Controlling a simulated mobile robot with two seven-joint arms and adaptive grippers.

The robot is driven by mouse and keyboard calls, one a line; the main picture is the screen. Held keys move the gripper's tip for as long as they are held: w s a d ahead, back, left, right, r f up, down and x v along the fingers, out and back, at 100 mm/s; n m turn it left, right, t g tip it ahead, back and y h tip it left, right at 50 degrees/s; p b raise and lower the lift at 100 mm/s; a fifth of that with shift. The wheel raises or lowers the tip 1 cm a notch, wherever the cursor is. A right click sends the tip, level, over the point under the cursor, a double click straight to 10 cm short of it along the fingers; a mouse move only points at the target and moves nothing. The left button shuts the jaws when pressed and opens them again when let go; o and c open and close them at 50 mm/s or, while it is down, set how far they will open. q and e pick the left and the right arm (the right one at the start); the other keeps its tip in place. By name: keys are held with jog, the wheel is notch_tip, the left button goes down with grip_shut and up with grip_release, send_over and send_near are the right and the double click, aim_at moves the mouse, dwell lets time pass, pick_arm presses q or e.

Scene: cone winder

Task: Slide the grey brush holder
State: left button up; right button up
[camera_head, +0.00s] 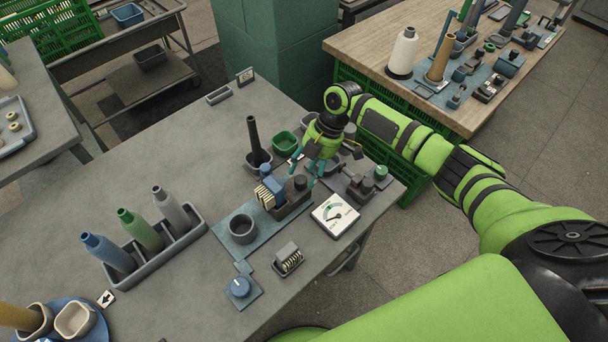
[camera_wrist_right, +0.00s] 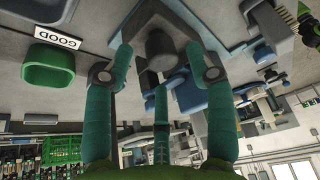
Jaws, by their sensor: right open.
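The grey brush holder (camera_head: 291,208) looks like the dark grey block on the blue-grey base plate (camera_head: 225,232). It has a round dark knob (camera_head: 300,182) on top, and a blue brush with tan bristles (camera_head: 267,194) stands at its left end. My right gripper (camera_head: 309,170) is over the knob, pointing down with its teal fingers spread. In the right wrist view the knob (camera_wrist_right: 161,46) lies between the open fingers (camera_wrist_right: 160,62), with gaps visible at the sides; contact cannot be told. My left gripper is not in view.
A dial gauge (camera_head: 335,214) stands close in front, with a bristled grey block (camera_head: 287,258) and blue knob (camera_head: 240,287) nearby. A round grey cup (camera_head: 242,229) is left. A green bin (camera_head: 286,144) and black spindle (camera_head: 254,138) stand behind.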

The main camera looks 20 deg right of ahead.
jog(key=v, duration=0.9)
jog(key=shift+d+r, duration=0.2)
jog(key=shift+s+f, duration=0.1)
